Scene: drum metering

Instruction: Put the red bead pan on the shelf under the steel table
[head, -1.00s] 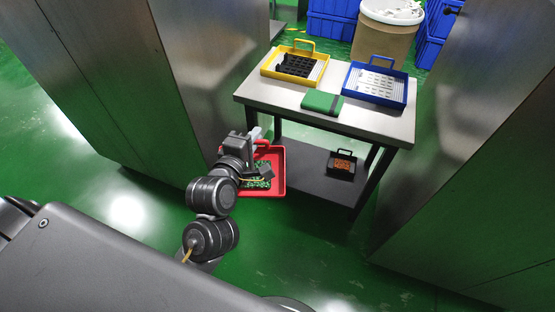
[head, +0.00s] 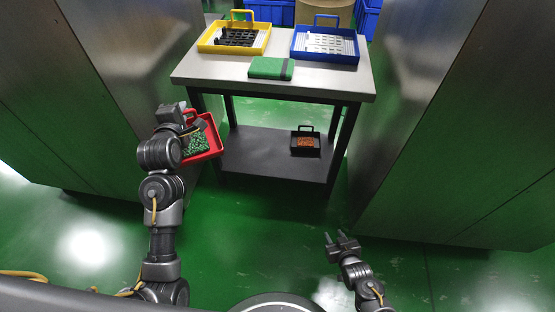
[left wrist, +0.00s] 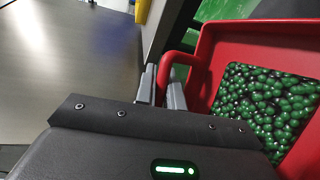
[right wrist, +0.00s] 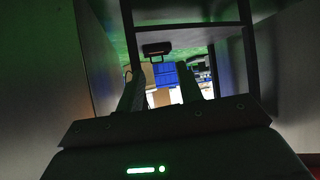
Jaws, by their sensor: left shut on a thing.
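The red bead pan (head: 215,137) holds green beads and hangs in the air left of the steel table (head: 215,72), near the left end of its shelf. My left gripper (head: 188,114) is shut on the pan's red handle. In the left wrist view the gripper (left wrist: 162,88) has the handle between its fingers, with the pan (left wrist: 207,72) to the right. The dark shelf (head: 250,155) under the table has bare room on its left and middle. My right gripper (head: 342,240) is open and empty, low in front of the table; its spread fingers show in the right wrist view (right wrist: 160,88).
A black pan with orange beads (head: 305,144) stands on the shelf's right part. A yellow tray (head: 206,42), a blue tray (head: 325,58) and a green case (head: 270,68) are on the tabletop. Steel cabinets stand left (head: 110,70) and right (head: 440,110). Table legs bound the shelf.

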